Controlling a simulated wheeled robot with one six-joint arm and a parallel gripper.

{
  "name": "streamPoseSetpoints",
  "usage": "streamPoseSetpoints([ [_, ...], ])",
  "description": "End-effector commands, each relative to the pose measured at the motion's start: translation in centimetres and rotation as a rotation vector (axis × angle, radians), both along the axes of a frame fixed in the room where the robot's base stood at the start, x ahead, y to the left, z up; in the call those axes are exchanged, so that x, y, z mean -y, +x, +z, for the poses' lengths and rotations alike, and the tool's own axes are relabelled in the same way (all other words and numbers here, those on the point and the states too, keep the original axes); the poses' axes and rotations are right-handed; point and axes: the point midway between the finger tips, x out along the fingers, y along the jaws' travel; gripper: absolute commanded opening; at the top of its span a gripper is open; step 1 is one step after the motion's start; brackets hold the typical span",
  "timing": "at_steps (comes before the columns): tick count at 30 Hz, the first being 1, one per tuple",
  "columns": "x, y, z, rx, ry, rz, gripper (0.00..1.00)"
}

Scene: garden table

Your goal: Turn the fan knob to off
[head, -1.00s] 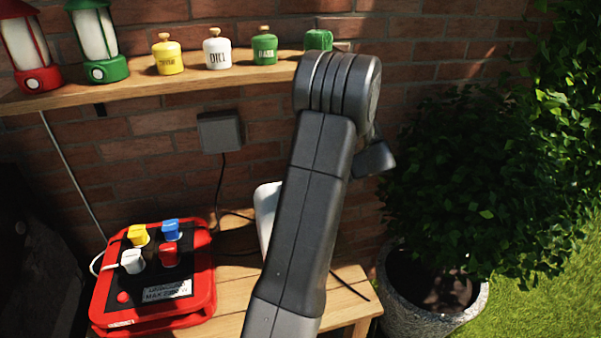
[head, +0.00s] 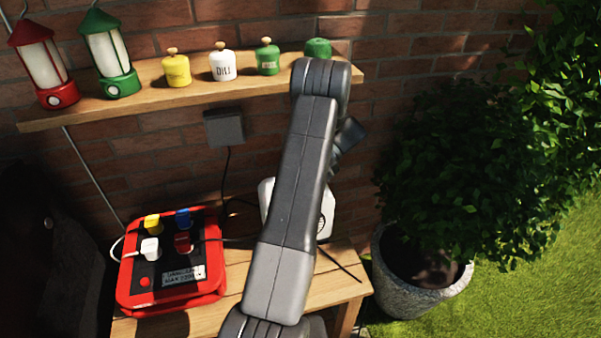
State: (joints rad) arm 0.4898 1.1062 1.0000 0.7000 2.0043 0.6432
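A white appliance (head: 327,208) stands on the wooden bench, mostly hidden behind my arm. A dark round detail shows near its right edge. I cannot tell whether it is the fan, and no fan knob can be made out. My arm rises through the middle of the head view and bends over near the shelf. A dark wrist part shows to the right of the arm, above the white appliance. My gripper's fingers are hidden behind the arm.
A red power box (head: 222,285) with coloured plugs sits on the bench (head: 335,290). A shelf (head: 140,105) above holds a red lantern (head: 42,65), a green lantern (head: 110,55) and several jars. A grey wall box (head: 224,128) hangs below it. A potted bush (head: 440,170) stands at right.

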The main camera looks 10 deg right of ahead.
Motion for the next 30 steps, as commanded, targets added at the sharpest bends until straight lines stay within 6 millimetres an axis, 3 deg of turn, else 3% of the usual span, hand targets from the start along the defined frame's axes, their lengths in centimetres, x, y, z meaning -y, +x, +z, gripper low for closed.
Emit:
streamPoseSetpoints([
  [16, -0.06, 0.02, -0.17, -0.001, 0.000, 0.020, 0.12],
  [17, -0.05, 0.01, -0.18, 0.000, 0.000, 0.019, 0.37],
  [20, -0.05, 0.01, -0.16, 0.000, 0.000, 0.019, 0.56],
  [30, -0.01, 0.02, -0.14, 0.000, 0.000, 0.015, 0.56],
])
